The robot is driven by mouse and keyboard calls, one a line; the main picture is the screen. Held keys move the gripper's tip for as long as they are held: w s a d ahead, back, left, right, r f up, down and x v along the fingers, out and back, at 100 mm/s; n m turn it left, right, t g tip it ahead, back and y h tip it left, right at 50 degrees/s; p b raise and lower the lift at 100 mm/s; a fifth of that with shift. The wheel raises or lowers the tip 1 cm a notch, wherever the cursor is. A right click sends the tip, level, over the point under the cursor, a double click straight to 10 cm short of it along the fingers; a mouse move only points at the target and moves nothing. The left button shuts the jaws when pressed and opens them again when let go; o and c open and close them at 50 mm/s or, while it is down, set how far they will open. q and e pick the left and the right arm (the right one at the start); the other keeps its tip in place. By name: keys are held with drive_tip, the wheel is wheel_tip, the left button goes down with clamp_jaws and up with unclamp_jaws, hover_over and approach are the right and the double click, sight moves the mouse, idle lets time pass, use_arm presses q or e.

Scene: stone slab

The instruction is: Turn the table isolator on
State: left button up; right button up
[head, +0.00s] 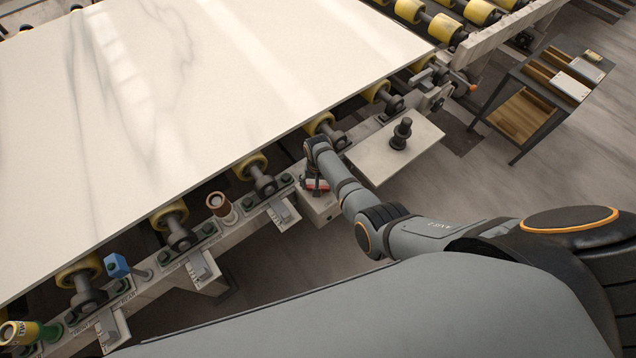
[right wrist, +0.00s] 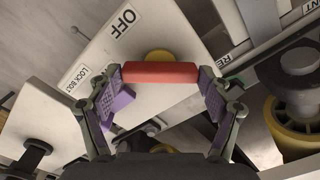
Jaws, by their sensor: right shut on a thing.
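The isolator is a pale box (head: 322,210) on the table's side rail, with a red handle (head: 313,185) on it. In the right wrist view the box (right wrist: 110,50) has an OFF label, and the red handle (right wrist: 160,72) lies crosswise over a yellow round base (right wrist: 160,55). My right gripper (right wrist: 162,85) is shut on the red handle, with a purple-padded finger at each end. In the head view my right gripper (head: 316,178) is small and partly hidden by its own wrist. My left gripper is not in view.
A large white stone slab (head: 200,90) lies on yellow rollers (head: 170,214). A pale plate with a black knob (head: 401,134) is beside my arm. A cart (head: 550,85) stands right.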

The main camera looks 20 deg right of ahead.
drive_tip(key=n+p, duration=0.1)
drive_tip(key=n, duration=0.3)
drive_tip(key=shift+n, duration=0.3)
drive_tip(key=shift+n+p, duration=0.4)
drive_tip(key=shift+n, duration=1.4)
drive_tip(key=o, duration=1.1)
drive_tip(key=shift+r, duration=0.15)
wheel_tip(320, 180, up, 12)
